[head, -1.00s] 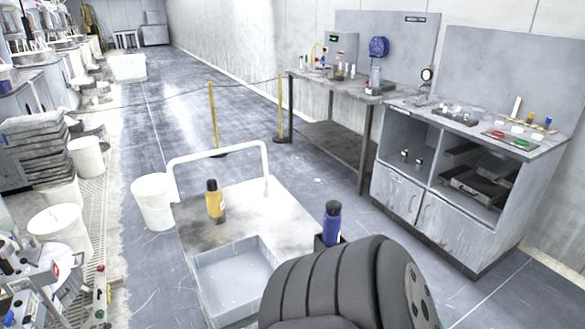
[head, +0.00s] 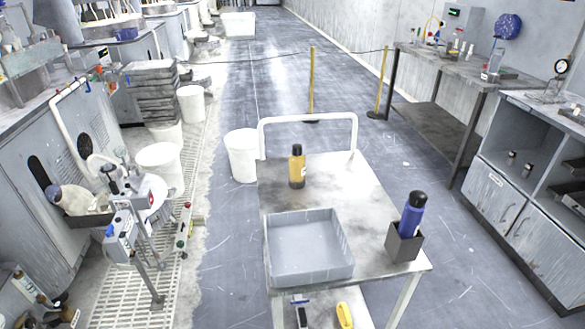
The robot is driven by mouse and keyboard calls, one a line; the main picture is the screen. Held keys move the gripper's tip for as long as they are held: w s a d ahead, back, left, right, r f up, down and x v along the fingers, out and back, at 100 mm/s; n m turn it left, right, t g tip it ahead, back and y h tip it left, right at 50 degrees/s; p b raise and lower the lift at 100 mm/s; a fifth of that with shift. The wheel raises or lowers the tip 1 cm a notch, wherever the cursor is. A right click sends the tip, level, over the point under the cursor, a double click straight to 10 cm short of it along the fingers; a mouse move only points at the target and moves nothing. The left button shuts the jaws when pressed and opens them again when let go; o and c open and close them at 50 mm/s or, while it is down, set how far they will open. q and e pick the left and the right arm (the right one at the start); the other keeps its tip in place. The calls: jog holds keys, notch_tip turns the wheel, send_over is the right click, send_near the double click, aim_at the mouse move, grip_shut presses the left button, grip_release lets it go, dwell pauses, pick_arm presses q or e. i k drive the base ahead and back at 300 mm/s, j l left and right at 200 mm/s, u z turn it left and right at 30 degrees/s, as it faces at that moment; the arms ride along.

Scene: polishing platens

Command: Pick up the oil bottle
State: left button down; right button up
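An amber-yellow bottle (head: 297,172) with a black cap stands upright on the far part of a worn metal cart top (head: 345,205). A blue bottle (head: 411,218) with a dark cap leans slightly in a dark square holder (head: 404,245) at the cart's right edge. No label is readable, so I cannot tell for sure which one is the oil bottle. Neither of my grippers is in view.
A grey open tray (head: 310,268) takes up the cart's front left. A white handle rail (head: 308,119) rises at its back. A white bucket (head: 243,155) stands left of the cart. Machines line the left; a cabinet (head: 500,200) stands right.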

aim_at(297, 159)
jog(key=i+l+u, duration=0.15)
jog(key=l+u, duration=0.15)
jog(key=l, duration=0.9)
jog(key=l+u, duration=0.35)
jog(key=l, duration=0.85)
